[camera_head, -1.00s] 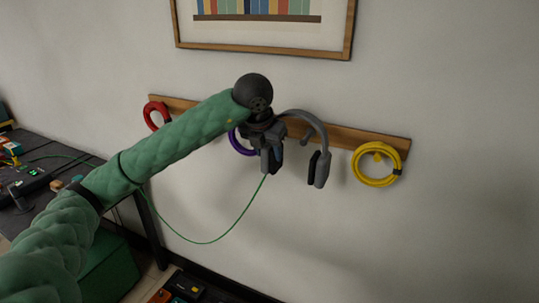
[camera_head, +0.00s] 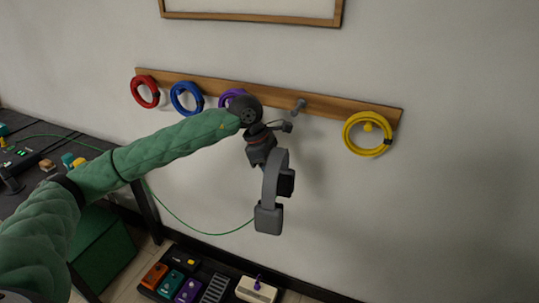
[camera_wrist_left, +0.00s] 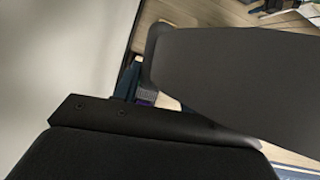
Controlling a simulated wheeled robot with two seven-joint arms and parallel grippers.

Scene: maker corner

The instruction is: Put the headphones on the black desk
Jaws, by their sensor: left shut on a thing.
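The grey headphones (camera_head: 271,195) hang in the air in front of the wall in the head view, off the peg rail. My left gripper (camera_head: 264,160) is shut on their headband, with the ear cups hanging below. In the left wrist view a large dark grey part of the headphones (camera_wrist_left: 240,75) fills the right side, close to the camera. The black desk (camera_head: 35,165) is at the left edge of the head view, partly behind my left arm. My right gripper is not in view.
The wooden peg rail (camera_head: 330,115) holds red (camera_head: 145,92), blue (camera_head: 186,98), purple and yellow (camera_head: 367,134) cable coils; one peg (camera_head: 299,106) is bare. Small items stand on the desk. A pedal board (camera_head: 187,285) lies on the floor below, and a green box (camera_head: 100,250) stands under the desk.

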